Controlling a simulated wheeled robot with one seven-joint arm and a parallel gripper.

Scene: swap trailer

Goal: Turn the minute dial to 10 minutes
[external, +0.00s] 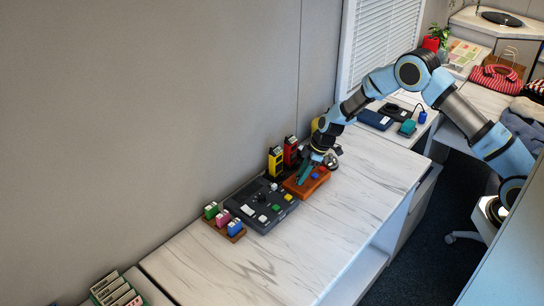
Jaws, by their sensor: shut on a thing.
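A small orange-brown box (318,183) lies on the white marbled counter (290,262), just right of a dark control panel (262,222). My gripper (302,181) reaches down from the upper right onto the left part of this box. It is shut on what seems to be the minute dial on the box's top; the fingers hide the dial, and its setting cannot be read. A small blue part shows on the box to the right of the fingers.
Yellow (275,161) and red (291,151) upright holders stand close behind the box. A shiny round bell-like thing (331,162) is right of my gripper. A wooden tray with coloured blocks (235,228) sits left of the panel. The counter's front is clear.

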